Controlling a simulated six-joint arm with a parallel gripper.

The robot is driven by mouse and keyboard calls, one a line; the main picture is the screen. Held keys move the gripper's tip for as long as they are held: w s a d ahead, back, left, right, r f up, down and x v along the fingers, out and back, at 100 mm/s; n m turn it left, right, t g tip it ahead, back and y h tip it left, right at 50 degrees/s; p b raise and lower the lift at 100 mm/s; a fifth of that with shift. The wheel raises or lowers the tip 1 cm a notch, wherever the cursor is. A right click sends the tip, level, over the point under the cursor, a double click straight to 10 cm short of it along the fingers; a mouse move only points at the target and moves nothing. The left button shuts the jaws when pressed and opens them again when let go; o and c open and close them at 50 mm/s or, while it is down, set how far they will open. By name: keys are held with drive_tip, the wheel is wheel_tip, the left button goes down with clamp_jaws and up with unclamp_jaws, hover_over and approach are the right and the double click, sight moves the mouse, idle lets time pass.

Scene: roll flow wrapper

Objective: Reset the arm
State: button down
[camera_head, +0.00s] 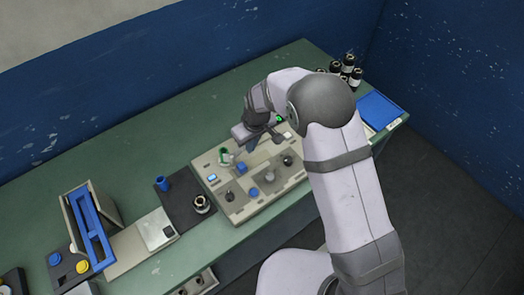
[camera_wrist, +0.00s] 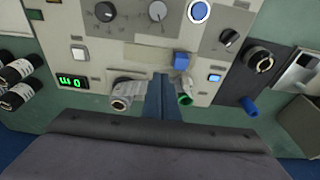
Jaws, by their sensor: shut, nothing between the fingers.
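My gripper (camera_wrist: 164,98) is shut and empty in the wrist view, its narrow fingers pointing at the panel's near edge. In the head view my gripper (camera_head: 250,140) is over the back part of the beige control panel (camera_head: 245,205), partly hidden by my wrist.
The panel carries knobs, a blue block (camera_head: 241,168) and a green display (camera_wrist: 73,82). Left of it are a dark mat with a blue cup (camera_head: 162,183) and a blue-framed stand (camera_head: 90,225). Dark bottles (camera_head: 348,65) and a blue tray (camera_head: 379,108) stand right. The back-left green tabletop is clear.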

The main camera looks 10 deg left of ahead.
drive_tip(key=s+d+f+g, duration=0.1)
drive_tip(key=s+d, duration=0.1)
drive_tip(key=s, duration=0.1)
drive_tip(key=s+d+f+m+g+h, duration=0.1)
drive_tip(key=s+d, duration=0.1)
drive_tip(key=s, duration=0.2)
drive_tip(key=s+d+f+m+g+h, duration=0.1)
drive_tip(key=s+d+f, duration=0.1)
drive_tip(key=s, duration=0.1)
drive_tip(key=shift+s+d+f, duration=0.1)
drive_tip(key=shift+s+d, duration=0.2)
drive_tip(key=s+d+r+m+g, duration=0.1)
drive_tip(key=s+d+r+m, duration=0.1)
drive_tip(key=s+d+r, duration=0.35)
drive_tip(key=s+d+r+m, duration=0.2)
drive_tip(key=s+d+r, duration=0.1)
drive_tip(key=s+d, duration=0.6)
drive_tip(key=w+d+r+m+t+b, duration=0.1)
drive_tip(key=w+d+r+m+t, duration=0.1)
drive_tip(key=d, duration=0.4)
wheel_tip(320, 180, up, 3)
drive_tip(key=shift+w+f+m+b, duration=0.1)
drive_tip(key=shift+w+m+b, duration=0.25)
drive_tip(key=shift+w+m, duration=0.25)
drive_tip(key=shift+w, duration=0.1)
